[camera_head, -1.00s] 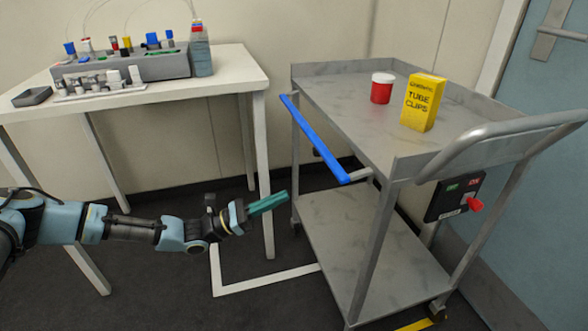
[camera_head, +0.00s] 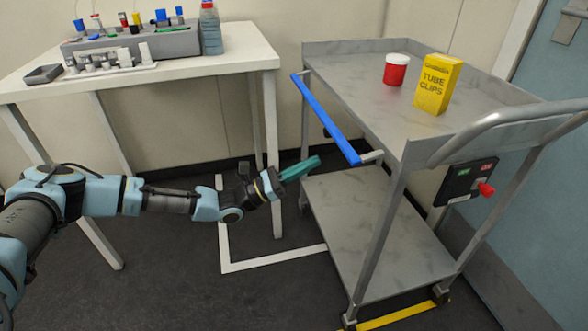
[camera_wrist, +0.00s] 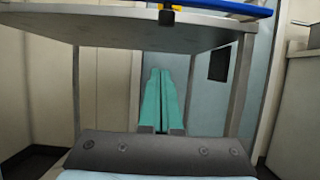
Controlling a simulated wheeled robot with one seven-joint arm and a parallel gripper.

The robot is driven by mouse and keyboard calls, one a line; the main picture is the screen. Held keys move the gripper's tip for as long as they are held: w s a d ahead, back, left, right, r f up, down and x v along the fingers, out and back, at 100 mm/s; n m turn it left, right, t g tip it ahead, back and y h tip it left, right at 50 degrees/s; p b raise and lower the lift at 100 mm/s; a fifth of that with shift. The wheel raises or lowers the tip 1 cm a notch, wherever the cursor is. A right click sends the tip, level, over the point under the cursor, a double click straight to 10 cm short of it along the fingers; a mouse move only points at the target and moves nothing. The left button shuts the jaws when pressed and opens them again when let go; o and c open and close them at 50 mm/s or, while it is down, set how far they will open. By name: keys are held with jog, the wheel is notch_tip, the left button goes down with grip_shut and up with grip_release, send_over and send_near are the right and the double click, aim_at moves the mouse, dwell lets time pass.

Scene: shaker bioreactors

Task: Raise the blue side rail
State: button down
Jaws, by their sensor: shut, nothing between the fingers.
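The blue side rail (camera_head: 325,119) runs along the left side of the grey cart (camera_head: 340,232), just outside and below its top shelf. In the head view it slopes from the far left corner to a short grey bracket (camera_head: 371,157) at the near end. My gripper (camera_head: 316,161), with teal fingers, is shut and empty. It appears left of the rail's near end and below the rail, apart from it. In the wrist view the shut fingers (camera_wrist: 160,74) point under the top shelf (camera_wrist: 110,26), and part of the blue rail (camera_wrist: 228,6) shows at the top edge.
A red jar (camera_head: 396,72) and a yellow tube-clips box (camera_head: 438,84) stand on the cart's top. A control box (camera_head: 467,181) with a red knob is on its near end. A white table (camera_head: 238,62) with lab equipment stands at left. The lower shelf is empty.

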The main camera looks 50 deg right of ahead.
jog(key=shift+s+d+r+p, duration=0.2)
jog(key=shift+s+d+r, duration=0.1)
jog(key=shift+r, duration=0.6)
jog(key=shift+s+d+r+p, duration=0.2)
jog(key=shift+d+r, duration=0.15)
jog(key=shift+r, duration=0.5)
jog(key=shift+s+d+r+p, duration=0.15)
jog(key=shift+s+d+r, duration=0.15)
jog(key=shift+r, duration=0.6)
jog(key=shift+w+r, duration=0.1)
jog(key=shift+w, duration=0.1)
jog(key=shift+a+r+p, duration=0.15)
jog(key=shift+r+p, duration=0.05)
jog(key=shift+p, duration=0.35)
